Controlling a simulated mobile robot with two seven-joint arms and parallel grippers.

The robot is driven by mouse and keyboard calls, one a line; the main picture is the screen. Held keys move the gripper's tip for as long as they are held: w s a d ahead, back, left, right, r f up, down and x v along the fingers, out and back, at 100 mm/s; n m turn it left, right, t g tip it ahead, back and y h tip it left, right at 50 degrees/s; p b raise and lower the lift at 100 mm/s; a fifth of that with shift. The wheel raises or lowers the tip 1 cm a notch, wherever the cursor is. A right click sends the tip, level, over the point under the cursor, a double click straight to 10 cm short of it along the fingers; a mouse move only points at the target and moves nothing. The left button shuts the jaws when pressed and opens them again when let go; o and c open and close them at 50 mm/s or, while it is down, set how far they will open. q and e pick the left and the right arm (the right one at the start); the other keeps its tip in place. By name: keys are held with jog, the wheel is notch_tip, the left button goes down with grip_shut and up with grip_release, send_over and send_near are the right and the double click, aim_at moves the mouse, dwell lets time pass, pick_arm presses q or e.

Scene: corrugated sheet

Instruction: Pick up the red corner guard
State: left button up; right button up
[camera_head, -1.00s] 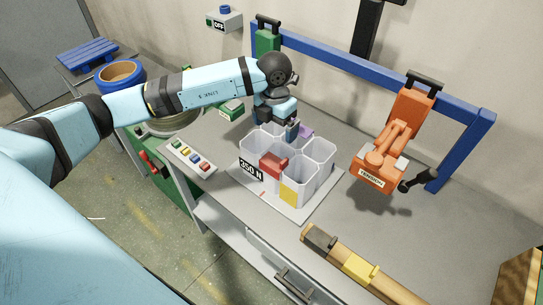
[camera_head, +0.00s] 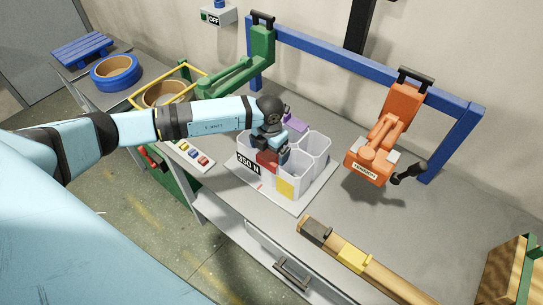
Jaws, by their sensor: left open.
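The red corner guard (camera_head: 265,168) sits at the near-left side of a cluster of pale hexagonal cups (camera_head: 314,143), partly covered by my gripper. My left gripper (camera_head: 272,157) points down right over the guard, with its jaws open. I cannot tell whether the fingers touch it. My right gripper is not in view.
The cups stand on a light plate with a 350 N label (camera_head: 247,163). A purple piece (camera_head: 295,122) is behind my gripper. An orange tension tool (camera_head: 382,150) hangs to the right, and a green arm (camera_head: 245,70) is behind. A wooden bar (camera_head: 375,275) lies in front.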

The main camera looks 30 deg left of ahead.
pick_arm(q)
jog(key=shift+f, duration=0.8)
jog(key=c, duration=0.7)
jog(key=shift+r, duration=0.1)
